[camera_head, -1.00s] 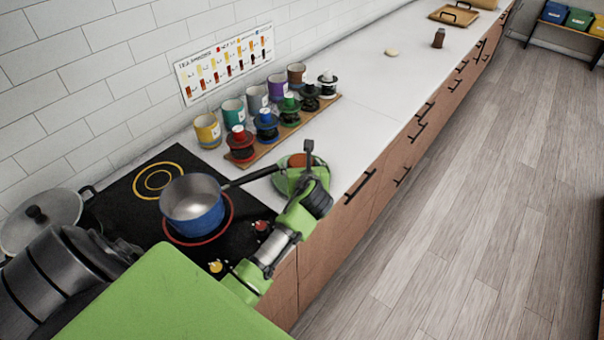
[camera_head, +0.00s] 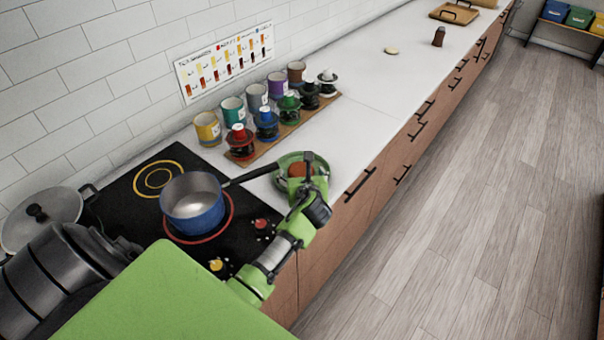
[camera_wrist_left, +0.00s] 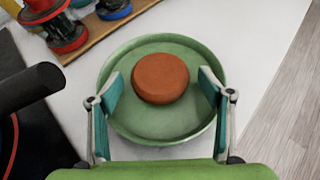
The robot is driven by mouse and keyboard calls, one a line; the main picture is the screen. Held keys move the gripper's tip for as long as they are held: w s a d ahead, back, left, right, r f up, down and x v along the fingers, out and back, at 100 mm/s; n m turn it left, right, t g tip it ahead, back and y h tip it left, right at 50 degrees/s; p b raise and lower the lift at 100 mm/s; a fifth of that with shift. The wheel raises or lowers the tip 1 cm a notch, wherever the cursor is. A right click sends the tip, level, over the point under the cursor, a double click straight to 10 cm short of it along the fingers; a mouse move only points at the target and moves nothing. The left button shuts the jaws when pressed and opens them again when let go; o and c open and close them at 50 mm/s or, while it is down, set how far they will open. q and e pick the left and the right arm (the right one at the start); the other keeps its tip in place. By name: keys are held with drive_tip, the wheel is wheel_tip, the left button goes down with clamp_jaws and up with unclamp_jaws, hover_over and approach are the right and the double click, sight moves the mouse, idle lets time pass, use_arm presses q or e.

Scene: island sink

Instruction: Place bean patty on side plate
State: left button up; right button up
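The bean patty (camera_wrist_left: 161,78), a round reddish-brown disc, lies on the green side plate (camera_wrist_left: 160,124), a little above its middle in the left wrist view. In the head view the patty (camera_head: 296,170) and the plate (camera_head: 282,168) are partly hidden by my left gripper (camera_head: 304,173). That gripper is open above the plate. Its two teal-padded fingers stand on either side of the patty, with a visible gap on each side. My right gripper is not in view.
A blue saucepan (camera_head: 193,207) sits on the black hob, its dark handle reaching toward the plate. A wooden board with several coloured jars (camera_head: 267,122) stands behind the plate. A pot lid (camera_head: 40,215) lies at the left. The counter beyond the plate (camera_head: 365,115) is mostly clear.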

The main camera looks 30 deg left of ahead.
use_arm(q)
drive_tip(key=shift+s+r, duration=0.1)
drive_tip(key=shift+r, duration=0.05)
drive_tip(key=b+v, duration=0.1)
drive_tip(key=v, duration=1.1)
